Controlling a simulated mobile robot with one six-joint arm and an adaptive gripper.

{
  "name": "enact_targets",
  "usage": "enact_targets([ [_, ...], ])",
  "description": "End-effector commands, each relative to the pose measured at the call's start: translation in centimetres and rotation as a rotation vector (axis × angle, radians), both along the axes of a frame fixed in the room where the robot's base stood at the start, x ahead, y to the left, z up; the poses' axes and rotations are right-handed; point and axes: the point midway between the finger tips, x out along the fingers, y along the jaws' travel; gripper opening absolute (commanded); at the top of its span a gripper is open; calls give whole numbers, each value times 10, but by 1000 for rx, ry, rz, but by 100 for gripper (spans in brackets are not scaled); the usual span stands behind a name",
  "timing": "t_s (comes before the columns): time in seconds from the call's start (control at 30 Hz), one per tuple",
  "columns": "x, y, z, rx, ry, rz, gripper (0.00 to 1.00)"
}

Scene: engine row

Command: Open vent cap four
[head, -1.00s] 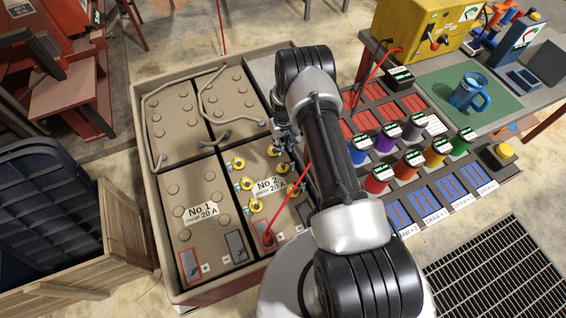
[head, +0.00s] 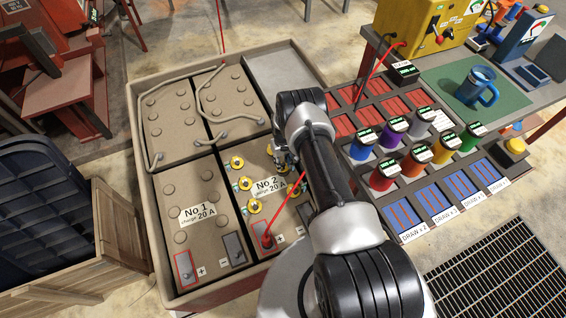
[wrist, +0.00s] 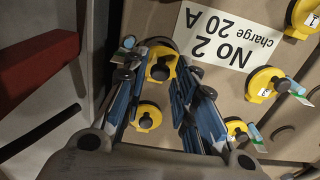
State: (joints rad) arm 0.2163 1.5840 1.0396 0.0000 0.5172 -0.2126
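Battery No 2 (head: 268,240) has several yellow vent caps; a left-column cap (head: 237,162) is clear in the head view. My gripper (head: 281,158) is low over the battery's right column, partly hidden by my arm. In the wrist view my gripper (wrist: 158,80) is open, its blue-grey fingers spread. One yellow cap (wrist: 162,64) lies between the fingertips, and another yellow cap (wrist: 145,117) lies between the fingers nearer the palm. Caps with small tags (wrist: 262,86) stand to the right. I cannot read which cap is four.
A red lead (head: 268,239) rises from battery No 2 close to my arm. Battery No 1 (head: 185,245) is at the left, with grey cables (head: 215,115) on the batteries behind. The rack (head: 372,205) of coloured cylinders is right. The tray's back-right bay (head: 285,72) is empty.

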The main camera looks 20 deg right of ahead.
Motion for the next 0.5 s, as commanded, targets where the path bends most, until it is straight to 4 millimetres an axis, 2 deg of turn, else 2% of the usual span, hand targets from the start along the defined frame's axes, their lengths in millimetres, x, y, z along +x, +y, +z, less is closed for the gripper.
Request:
enact_targets([
  [0.1, 0, 0, 0, 0, 0, 0, 25],
  [0.5, 0, 0, 0, 0, 1, 0, 0],
])
